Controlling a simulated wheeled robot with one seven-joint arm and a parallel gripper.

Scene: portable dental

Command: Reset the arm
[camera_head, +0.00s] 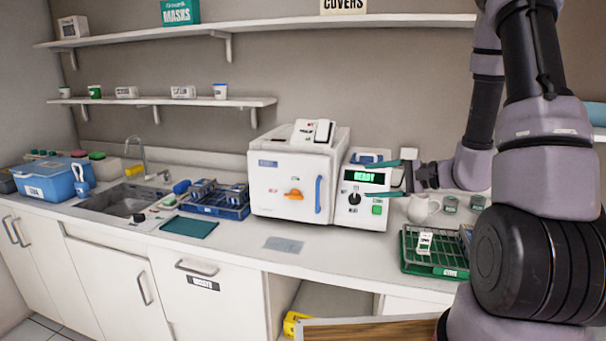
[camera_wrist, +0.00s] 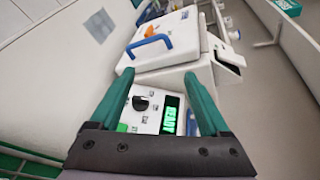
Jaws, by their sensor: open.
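My gripper (camera_head: 387,179) is open, its two green fingers spread in front of the control panel of a white autoclave unit (camera_head: 373,215). The panel carries a black knob (camera_head: 354,199), a green button (camera_head: 377,210) and a lit display (camera_head: 364,177) reading READY. In the wrist view the fingers of my gripper (camera_wrist: 163,85) frame the panel, with the knob (camera_wrist: 141,103) and display (camera_wrist: 170,113) between them. Nothing is held. I cannot tell whether the fingers touch the panel. My arm comes in from the right side of the head view.
The white autoclave body (camera_head: 283,180) has a blue door handle (camera_head: 318,195) and an orange latch. A green wire rack (camera_head: 415,262) and a white jug (camera_head: 423,208) stand right of it. A blue instrument tray (camera_head: 234,209) and sink (camera_head: 125,205) lie left. Shelves (camera_head: 290,27) hang above.

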